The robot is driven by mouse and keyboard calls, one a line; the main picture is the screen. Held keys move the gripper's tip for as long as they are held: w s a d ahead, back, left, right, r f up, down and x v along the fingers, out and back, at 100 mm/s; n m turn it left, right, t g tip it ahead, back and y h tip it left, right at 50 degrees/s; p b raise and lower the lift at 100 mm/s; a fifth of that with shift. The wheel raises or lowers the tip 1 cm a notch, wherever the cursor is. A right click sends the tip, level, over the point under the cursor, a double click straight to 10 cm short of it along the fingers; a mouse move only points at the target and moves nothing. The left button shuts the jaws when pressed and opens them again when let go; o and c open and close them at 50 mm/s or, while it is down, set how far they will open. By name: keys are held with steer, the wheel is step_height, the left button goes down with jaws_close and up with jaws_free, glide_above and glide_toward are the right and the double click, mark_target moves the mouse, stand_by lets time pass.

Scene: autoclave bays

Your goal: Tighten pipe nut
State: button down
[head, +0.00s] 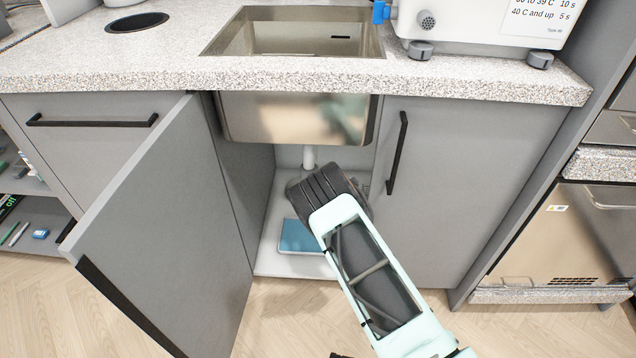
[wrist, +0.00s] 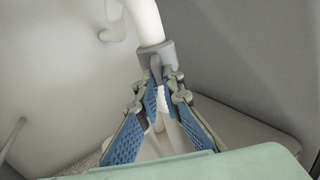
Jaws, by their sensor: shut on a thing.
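The pipe nut (wrist: 155,52) is a grey collar around a white pipe (wrist: 143,18), with a narrow grey tab pointing down from it, in the upper middle of the wrist view. My gripper (wrist: 158,88), with blue ribbed pads, reaches up to the nut from below. Its fingers are shut on the nut around the tab; the exact contact is partly hidden by the finger joints. In the head view the white pipe (head: 309,157) comes down below the sink, and my arm hides the nut and fingertips.
The cabinet door (head: 160,230) stands open on the left; the closed door (head: 450,180) is on the right. The sink bowl (head: 295,117) hangs above my arm. A blue flat object (head: 298,237) lies on the cabinet floor (head: 270,262). A second pipe bend (wrist: 114,20) shows behind.

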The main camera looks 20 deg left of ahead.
steer(key=c, duration=2.1)
jaws_free()
steer(key=v, duration=1.2)
steer(key=shift+a, duration=0.1)
